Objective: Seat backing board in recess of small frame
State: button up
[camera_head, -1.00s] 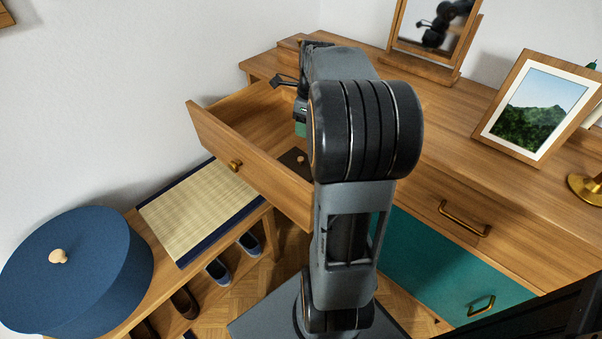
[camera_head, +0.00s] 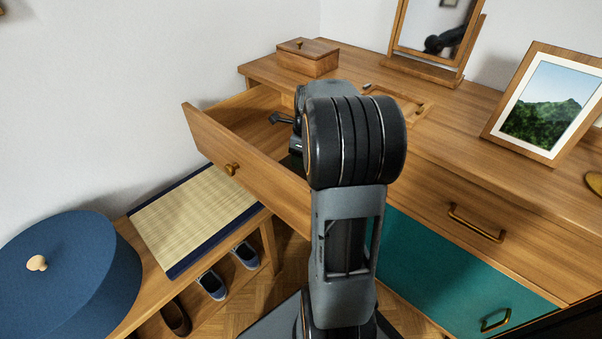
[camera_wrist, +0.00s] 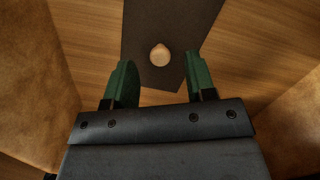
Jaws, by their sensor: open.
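The backing board is a dark flat panel (camera_wrist: 185,18) with a small round wooden knob (camera_wrist: 160,54). It lies on the wooden floor of the open drawer (camera_head: 255,155). My gripper (camera_wrist: 158,72) is open, with its green fingers on either side of the knob and nothing held between them. In the head view my arm hides the board and most of the gripper. A small wooden frame (camera_head: 427,104) lies flat on the dresser top, partly hidden behind my arm.
The drawer walls surround my gripper. A lidded wooden box (camera_head: 307,60), a tilting mirror (camera_head: 433,35) and a framed landscape picture (camera_head: 545,105) stand on the dresser. A bench with a tatami mat (camera_head: 195,215) and a blue round box (camera_head: 70,270) are at left.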

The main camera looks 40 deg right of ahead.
notch_tip(320, 180, down, 2)
jog(key=shift+w+a+f+b, duration=0.1)
jog(key=shift+b, duration=0.2)
jog(key=shift+c, duration=0.4)
grip_shut()
